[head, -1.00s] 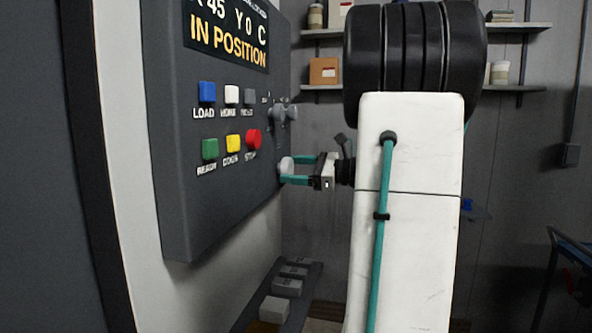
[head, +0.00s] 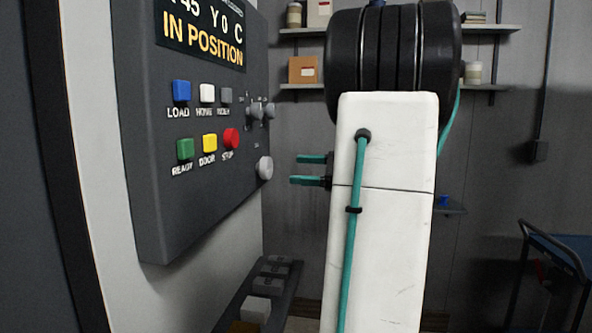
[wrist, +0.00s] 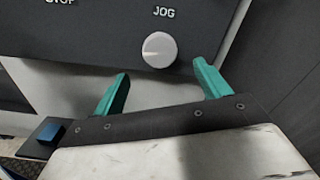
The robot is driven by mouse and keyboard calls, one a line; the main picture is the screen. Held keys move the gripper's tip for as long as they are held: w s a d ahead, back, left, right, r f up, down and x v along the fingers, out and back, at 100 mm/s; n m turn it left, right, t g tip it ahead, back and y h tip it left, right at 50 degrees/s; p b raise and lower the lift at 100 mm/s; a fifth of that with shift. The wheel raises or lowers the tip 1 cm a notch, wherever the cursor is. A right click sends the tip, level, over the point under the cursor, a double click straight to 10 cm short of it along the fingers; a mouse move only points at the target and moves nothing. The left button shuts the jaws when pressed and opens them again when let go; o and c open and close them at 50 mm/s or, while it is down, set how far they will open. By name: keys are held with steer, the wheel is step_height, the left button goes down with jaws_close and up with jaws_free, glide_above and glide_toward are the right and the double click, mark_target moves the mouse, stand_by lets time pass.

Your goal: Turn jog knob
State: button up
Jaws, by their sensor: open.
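The jog knob (head: 264,168) is a round pale grey knob at the lower right of the dark control panel (head: 150,190). In the wrist view the knob (wrist: 159,49) sits under the label JOG, with a faint mark on its face. My gripper (head: 308,169) has two teal fingers, open and empty, to the right of the knob with a clear gap. In the wrist view the fingers of my gripper (wrist: 163,85) are spread wide, and the knob shows beyond them, between their lines. My arm hides part of the gripper's body in the head view.
The panel has a display reading IN POSITION (head: 202,40), colored buttons such as red STOP (head: 230,137), and a grey selector (head: 258,110) above the knob. Shelves (head: 305,87) hang on the back wall. A blue cart (head: 560,245) stands at right.

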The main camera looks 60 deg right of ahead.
mark_target(270, 168)
steer(key=w+a+n, duration=0.1)
steer(key=w, duration=0.1)
steer(key=w+a+n, duration=0.1)
steer(key=w+n, duration=0.1)
steer(key=w, duration=0.1)
steer(key=w+a+n, duration=0.1)
steer(key=w, duration=0.2)
steer(key=shift+w+a, duration=0.25)
steer(key=shift+a, duration=0.05)
stand_by(0.3)
steer(key=c, duration=1)
